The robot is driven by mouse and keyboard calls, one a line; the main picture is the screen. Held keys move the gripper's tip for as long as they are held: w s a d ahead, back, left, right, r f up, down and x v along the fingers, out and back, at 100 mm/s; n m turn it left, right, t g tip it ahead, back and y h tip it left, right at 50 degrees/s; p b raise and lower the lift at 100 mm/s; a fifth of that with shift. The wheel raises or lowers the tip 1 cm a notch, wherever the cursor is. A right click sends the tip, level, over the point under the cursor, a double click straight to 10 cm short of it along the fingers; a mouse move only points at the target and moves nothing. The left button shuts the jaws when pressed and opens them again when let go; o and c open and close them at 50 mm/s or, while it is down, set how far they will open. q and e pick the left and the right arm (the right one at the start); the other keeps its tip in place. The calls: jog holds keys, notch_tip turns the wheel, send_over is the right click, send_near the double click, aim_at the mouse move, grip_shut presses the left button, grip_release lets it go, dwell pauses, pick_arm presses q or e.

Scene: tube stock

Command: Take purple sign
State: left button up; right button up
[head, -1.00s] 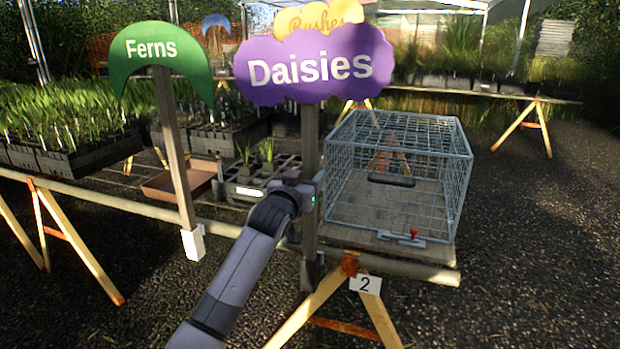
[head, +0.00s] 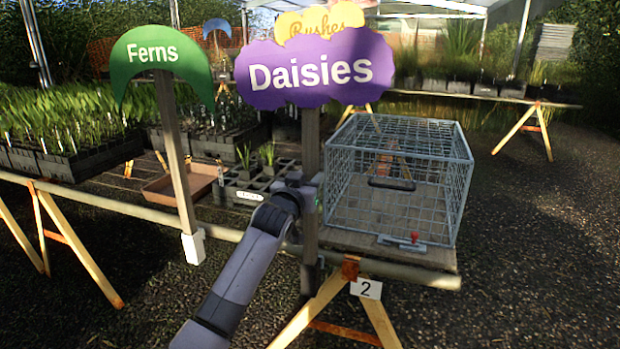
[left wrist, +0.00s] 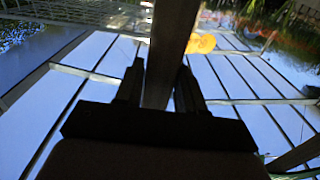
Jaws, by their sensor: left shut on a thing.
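The purple sign (head: 308,68) reads "Daisies" and stands upright on a wooden post at the bench's front edge. My left gripper (head: 308,190) is at the middle of that post, below the sign board, and is shut on it. In the left wrist view the post (left wrist: 170,55) runs between the two fingers of my left gripper (left wrist: 160,90). The fingertips in the head view are partly hidden by the wrist and post. My right gripper is not in view.
A wire cage (head: 398,180) stands on the bench just right of the post. A green "Ferns" sign (head: 160,58) stands to the left. A yellow sign (head: 318,18) shows behind the purple one. Seedling trays (head: 70,165) and a brown tray (head: 183,182) lie on the bench.

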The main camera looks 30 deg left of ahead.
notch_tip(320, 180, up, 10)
jog(key=p, duration=1)
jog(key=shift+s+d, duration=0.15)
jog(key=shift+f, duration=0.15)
dwell(0.3)
